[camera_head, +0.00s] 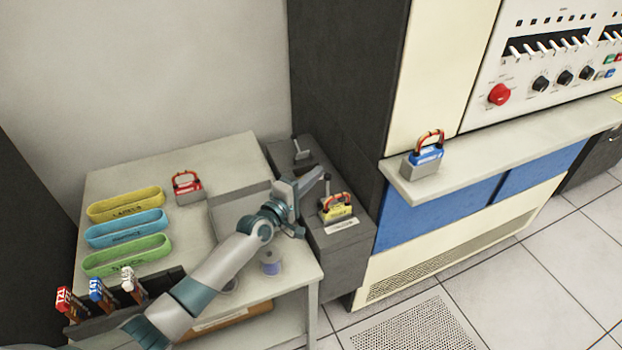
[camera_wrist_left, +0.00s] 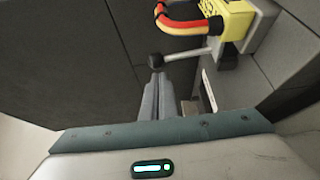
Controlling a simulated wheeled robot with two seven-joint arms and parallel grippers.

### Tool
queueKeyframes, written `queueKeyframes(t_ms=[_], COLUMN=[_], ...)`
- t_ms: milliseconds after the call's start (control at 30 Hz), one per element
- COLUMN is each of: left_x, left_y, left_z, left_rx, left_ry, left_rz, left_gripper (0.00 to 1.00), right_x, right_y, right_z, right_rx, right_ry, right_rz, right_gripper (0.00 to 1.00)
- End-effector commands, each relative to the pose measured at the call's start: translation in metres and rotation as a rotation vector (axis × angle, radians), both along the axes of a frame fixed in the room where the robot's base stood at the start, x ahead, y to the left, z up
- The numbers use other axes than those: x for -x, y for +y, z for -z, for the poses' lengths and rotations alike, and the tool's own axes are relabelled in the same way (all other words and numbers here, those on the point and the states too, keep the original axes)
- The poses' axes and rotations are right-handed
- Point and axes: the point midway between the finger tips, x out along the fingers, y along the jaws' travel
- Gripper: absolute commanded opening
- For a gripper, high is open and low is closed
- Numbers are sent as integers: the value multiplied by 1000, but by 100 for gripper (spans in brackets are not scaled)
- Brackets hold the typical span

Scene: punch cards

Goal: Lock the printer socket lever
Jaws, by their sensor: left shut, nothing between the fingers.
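A yellow plug (camera_head: 337,207) with a red and orange cable loop sits in a socket on the dark grey cabinet, and it also shows in the left wrist view (camera_wrist_left: 235,20). A lever with a dark round knob (camera_wrist_left: 156,60) and a thin metal rod (camera_wrist_left: 188,53) sticks out sideways from this socket. My left gripper (camera_head: 316,181) is shut and empty beside the socket. In the left wrist view its closed fingertips (camera_wrist_left: 157,80) are right at the knob; whether they touch it I cannot tell. The socket's label (camera_head: 341,226) is too small to read. My right gripper is not in view.
Another lever (camera_head: 297,147) stands upright on an empty-looking socket further back on the cabinet. A red plug (camera_head: 186,187) and yellow, blue and green trays lie on the table (camera_head: 165,160). A blue plug (camera_head: 427,155) sits on the console ledge (camera_head: 480,152) at right.

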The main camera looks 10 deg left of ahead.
Motion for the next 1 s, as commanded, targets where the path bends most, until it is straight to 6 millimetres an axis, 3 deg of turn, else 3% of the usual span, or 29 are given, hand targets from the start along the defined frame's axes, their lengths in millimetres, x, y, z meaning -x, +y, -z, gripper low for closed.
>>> queueKeyframes(t_ms=[400, 1000], left_x=[17, 19], left_y=[-11, -13], left_z=[-6, -5], left_rx=[-3, -3], left_ry=[-5, -3], left_rz=[-1, 1], left_gripper=[0, 0], right_x=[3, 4], right_y=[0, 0], right_z=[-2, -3], right_rx=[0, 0], right_ry=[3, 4], right_rz=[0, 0], right_gripper=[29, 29])
